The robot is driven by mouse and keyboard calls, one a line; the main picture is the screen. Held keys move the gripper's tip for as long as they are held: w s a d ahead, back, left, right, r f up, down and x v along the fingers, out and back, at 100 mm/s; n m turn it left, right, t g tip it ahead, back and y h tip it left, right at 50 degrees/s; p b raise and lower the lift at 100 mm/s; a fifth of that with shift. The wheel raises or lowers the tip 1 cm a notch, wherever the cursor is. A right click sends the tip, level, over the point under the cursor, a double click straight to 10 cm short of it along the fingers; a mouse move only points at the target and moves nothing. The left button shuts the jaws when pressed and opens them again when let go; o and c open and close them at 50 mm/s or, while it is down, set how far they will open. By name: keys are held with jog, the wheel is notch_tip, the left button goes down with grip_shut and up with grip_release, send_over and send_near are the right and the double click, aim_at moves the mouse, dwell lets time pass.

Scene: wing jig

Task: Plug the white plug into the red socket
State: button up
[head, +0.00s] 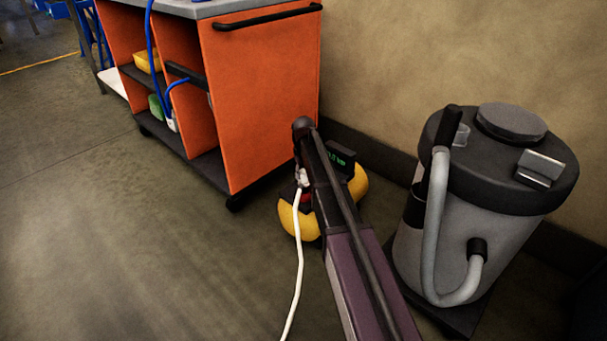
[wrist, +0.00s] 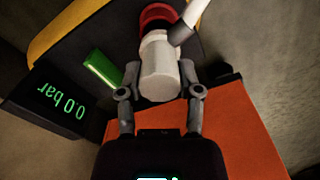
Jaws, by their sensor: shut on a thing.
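The white plug (wrist: 160,75) is between the two grey fingers of my gripper (wrist: 159,88) in the wrist view, and the gripper is shut on it. A white hose runs off the plug's upper right. The red socket (wrist: 160,14) shows just beyond the plug's far end. The plug overlaps the socket's near side in the picture; I cannot tell whether they touch or how deep the plug sits. In the head view the white plug (head: 302,179) and a bit of the red socket (head: 306,198) show beside my arm, which hides much of the gripper.
A yellow unit (head: 298,220) stands on the floor with a dark display (wrist: 58,103) reading 0.0 bar and a green part (wrist: 102,70). An orange cart (head: 262,105) stands behind, a grey vacuum (head: 400,250) to the right. The floor at left is clear.

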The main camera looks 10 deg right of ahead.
jog(key=shift+f+b, duration=1.05)
jog(key=shift+f, duration=0.05)
dwell(0.5)
jog(key=o, duration=1.2)
jog(key=shift+r, duration=0.2)
notch_tip(320, 180, up, 11)
jog(key=p, duration=1.1)
jog(key=shift+m, duration=0.5)
jog(key=s+r+p, duration=0.4)
jog(key=r+p, duration=0.1)
jog(key=s+d+r+p, duration=0.1)
jog(key=s+r+p, duration=0.3)
jog(key=r+p, duration=0.1)
jog(key=s+r+p, duration=0.5)
jog(key=p, duration=0.1)
jog(key=shift+d+r, duration=0.15)
jog(key=shift+r, duration=0.25)
